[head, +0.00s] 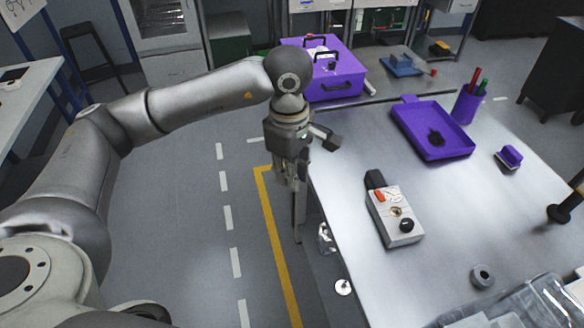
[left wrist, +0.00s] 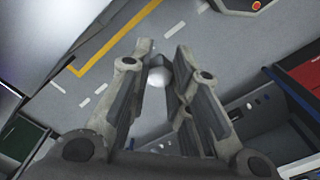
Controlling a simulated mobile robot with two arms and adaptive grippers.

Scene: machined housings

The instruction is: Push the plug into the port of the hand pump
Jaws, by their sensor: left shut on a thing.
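The hand pump appears to be the light grey block (head: 381,205) lying on the table in the head view. It has an orange-red part, a brass-coloured ring that looks like the port (head: 396,212), a black knob and a black end piece. My left gripper (head: 297,182) points down just off the table's left edge, apart from the pump. My right gripper is not in view.
A purple tray (head: 463,150) holding a dark part, a purple pen cup (head: 468,104) and a purple block (head: 509,157) stand farther back. A dark ring (head: 482,275) and a clear bin (head: 540,303) are near the front. The table around the pump is mostly clear.

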